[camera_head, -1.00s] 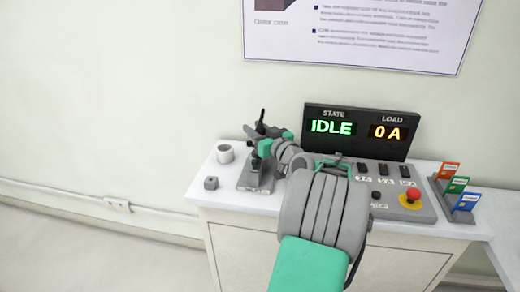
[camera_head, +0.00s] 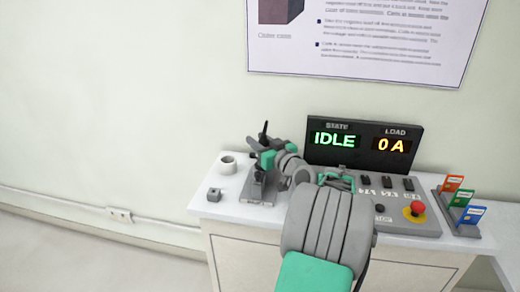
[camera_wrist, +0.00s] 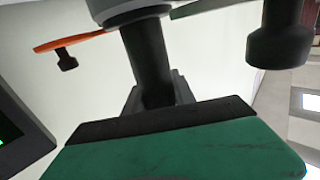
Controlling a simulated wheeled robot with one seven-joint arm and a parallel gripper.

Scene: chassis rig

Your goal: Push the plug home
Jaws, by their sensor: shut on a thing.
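My gripper (camera_head: 266,158) is at the grey stand (camera_head: 257,190) at the left of the bench, beside a black upright part (camera_head: 264,130). In the wrist view, the green and black end of my gripper (camera_wrist: 165,120) fills the bottom. A dark cylindrical piece (camera_wrist: 147,55) runs from a grey body above down to my gripper, which is shut on it. The lower end of the piece is hidden. I cannot tell for sure that this piece is the plug, nor how deep it sits. My arm partly covers the stand.
A display (camera_head: 362,143) reads IDLE and 0 A. The panel in front has switches and a red stop button (camera_head: 417,208). A card rack (camera_head: 460,215) is at right.

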